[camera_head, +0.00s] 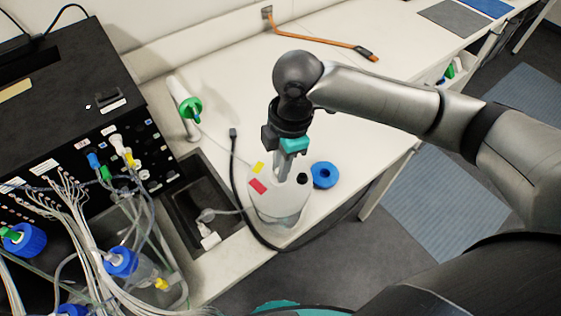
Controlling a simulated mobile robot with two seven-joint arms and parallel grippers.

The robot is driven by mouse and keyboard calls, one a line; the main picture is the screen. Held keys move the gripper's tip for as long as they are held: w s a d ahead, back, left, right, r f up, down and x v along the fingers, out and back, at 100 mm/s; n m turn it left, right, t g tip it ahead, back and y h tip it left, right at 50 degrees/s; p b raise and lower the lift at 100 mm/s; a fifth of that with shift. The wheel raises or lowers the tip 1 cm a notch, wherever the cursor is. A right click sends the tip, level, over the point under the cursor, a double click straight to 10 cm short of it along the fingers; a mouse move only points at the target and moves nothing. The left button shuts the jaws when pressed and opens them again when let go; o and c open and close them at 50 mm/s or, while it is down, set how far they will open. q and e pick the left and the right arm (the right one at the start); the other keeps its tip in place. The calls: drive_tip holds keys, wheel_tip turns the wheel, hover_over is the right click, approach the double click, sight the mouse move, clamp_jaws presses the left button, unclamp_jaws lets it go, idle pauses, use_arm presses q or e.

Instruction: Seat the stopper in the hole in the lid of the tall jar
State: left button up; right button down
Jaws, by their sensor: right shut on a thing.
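The tall jar (283,212) is a whitish, see-through vessel standing near the front edge of the white bench. I cannot tell whether the stopper touches the lid. My left gripper is not in view.
A blue ring-shaped cap (324,175) lies right of the jar. A black cable (235,170) loops around the jar. A sunken tray (199,190) and a black instrument (65,90) with tubing stand at left.

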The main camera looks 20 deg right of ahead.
drive_tip(key=shift+f, duration=0.15)
drive_tip(key=c, duration=0.7)
unclamp_jaws()
drive_tip(key=r, duration=0.5)
drive_tip(key=d+r, duration=0.1)
drive_tip(key=r, duration=0.9)
drive_tip(key=shift+d+r, duration=0.1)
drive_tip(key=shift+d, duration=0.3)
